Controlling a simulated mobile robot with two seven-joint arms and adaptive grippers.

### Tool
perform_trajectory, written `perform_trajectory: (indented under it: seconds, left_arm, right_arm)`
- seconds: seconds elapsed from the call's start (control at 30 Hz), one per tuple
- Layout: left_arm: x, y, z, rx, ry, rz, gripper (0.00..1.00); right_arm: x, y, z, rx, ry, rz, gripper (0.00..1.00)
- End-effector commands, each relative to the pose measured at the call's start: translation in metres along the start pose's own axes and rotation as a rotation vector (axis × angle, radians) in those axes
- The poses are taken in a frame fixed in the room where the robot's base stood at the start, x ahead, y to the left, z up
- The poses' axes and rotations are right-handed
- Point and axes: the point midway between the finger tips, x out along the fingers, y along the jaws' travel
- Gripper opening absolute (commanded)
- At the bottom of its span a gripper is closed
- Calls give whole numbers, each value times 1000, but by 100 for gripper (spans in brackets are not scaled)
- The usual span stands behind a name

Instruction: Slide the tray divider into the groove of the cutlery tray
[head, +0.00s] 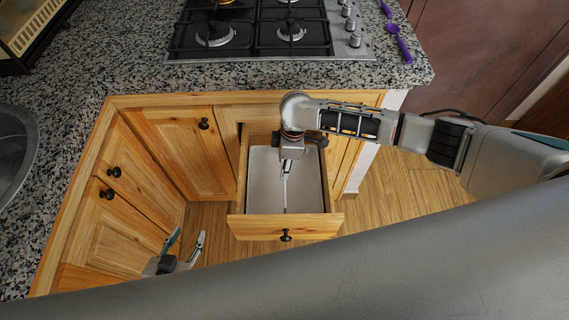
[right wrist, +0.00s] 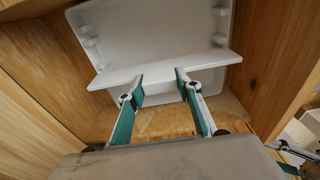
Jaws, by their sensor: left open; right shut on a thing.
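The white cutlery tray (head: 262,180) lies in the open wooden drawer. In the right wrist view the tray (right wrist: 178,28) shows its floor and small groove ribs on its side walls. The white tray divider (right wrist: 165,68) spans across in front of the tray, between the fingertips of my right gripper (right wrist: 160,82). That gripper is shut on it, over the drawer. In the head view the divider (head: 286,190) is a thin pale strip below my right gripper (head: 289,160). Whether its ends sit in the grooves cannot be told. My left gripper (head: 186,246) is open and empty, left of the drawer.
The drawer front (head: 262,228) has a black knob. Wooden cabinet doors (head: 180,150) stand to the left. The wooden floor right of the drawer is free.

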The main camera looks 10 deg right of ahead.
Motion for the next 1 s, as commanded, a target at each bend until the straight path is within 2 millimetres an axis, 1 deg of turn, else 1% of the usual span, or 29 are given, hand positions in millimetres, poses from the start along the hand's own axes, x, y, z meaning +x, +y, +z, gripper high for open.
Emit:
perform_trajectory:
  seconds: [0.4, 1.0]
  left_arm:
    - [-4, -1, -7, 1, 0, -1, 40]
    - [-4, -1, -7, 1, 0, -1, 40]
  right_arm:
    - [-1, 0, 0, 0, 0, 0, 11]
    - [0, 0, 0, 0, 0, 0, 11]
